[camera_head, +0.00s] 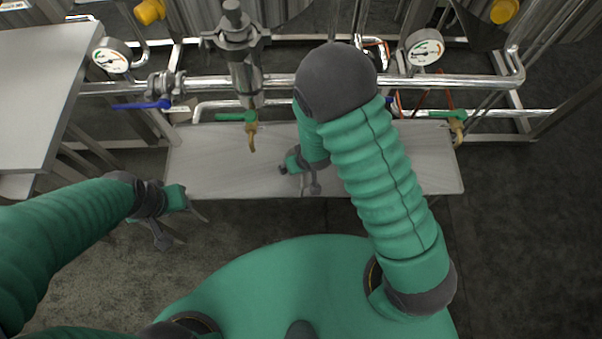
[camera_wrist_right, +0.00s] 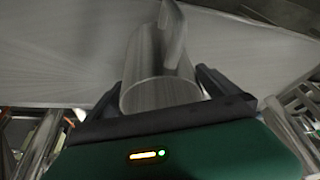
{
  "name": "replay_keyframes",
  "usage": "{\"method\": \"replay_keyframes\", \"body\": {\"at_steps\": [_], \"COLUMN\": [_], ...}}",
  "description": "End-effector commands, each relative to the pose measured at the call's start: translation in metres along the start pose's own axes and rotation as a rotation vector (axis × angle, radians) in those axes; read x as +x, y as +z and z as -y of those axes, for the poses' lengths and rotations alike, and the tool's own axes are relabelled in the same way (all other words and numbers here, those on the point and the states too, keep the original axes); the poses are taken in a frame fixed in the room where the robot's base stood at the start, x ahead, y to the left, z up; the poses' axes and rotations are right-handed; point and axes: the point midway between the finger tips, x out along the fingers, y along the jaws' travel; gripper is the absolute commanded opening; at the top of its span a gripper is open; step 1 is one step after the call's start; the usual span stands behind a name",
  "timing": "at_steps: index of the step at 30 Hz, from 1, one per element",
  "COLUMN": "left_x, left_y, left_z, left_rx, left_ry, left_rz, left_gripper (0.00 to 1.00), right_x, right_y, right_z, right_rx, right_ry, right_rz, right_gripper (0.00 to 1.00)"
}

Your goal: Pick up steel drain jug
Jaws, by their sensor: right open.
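The steel drain jug (camera_wrist_right: 150,62) is a grey metal cylinder with a raised strip at its far side, seen in the right wrist view. In the head view I cannot make it out; my right arm covers part of that area. My right gripper (camera_head: 301,178) is over the steel bench, and in the right wrist view its open fingers (camera_wrist_right: 161,80) are on either side of the jug. I cannot tell whether they touch it. My left gripper (camera_head: 180,226) is open and empty, near the bench's front left corner.
The steel bench (camera_head: 215,175) is mostly bare. Behind it run pipes with two gauges (camera_head: 425,47), a blue-handled valve (camera_head: 143,104) and green-handled taps (camera_head: 237,116). A vertical metal fitting (camera_head: 240,60) hangs above the bench. A grey table (camera_head: 40,90) stands at left.

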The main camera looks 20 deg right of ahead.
Motion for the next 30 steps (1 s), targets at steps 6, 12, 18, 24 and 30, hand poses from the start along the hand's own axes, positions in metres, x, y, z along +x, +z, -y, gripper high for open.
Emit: {"method": "replay_keyframes", "body": {"at_steps": [6, 12, 18, 24, 30], "left_x": [-0.0004, -0.0004, -0.0003, -0.0004, -0.0032], "left_y": [-0.0003, -0.0003, -0.0002, -0.0002, -0.0009], "left_z": [0.0, 0.0, 0.0, 0.0, 0.0], "left_rx": [0.0, 0.0, 0.0, 0.0, 0.0], "left_ry": [0.0, 0.0, 0.0, 0.0, 0.0], "left_rz": [0.0, 0.0, 0.0, 0.0, 0.0], "left_gripper": [0.36, 0.36, 0.36, 0.36, 0.36], "right_x": [0.0003, 0.0003, 0.0003, 0.0002, -0.0022], "right_y": [-0.0003, -0.0003, -0.0003, -0.0004, -0.0022], "right_z": [0.0, 0.0, 0.0, 0.0001, 0.0001], "right_rx": [0.0, 0.0, 0.0, 0.0, 0.0], "right_ry": [0.0, 0.0, 0.0, 0.0, 0.0], "right_rz": [0.0, 0.0, 0.0, 0.0, 0.0], "right_gripper": [0.97, 0.71, 0.45, 0.34, 0.34]}}
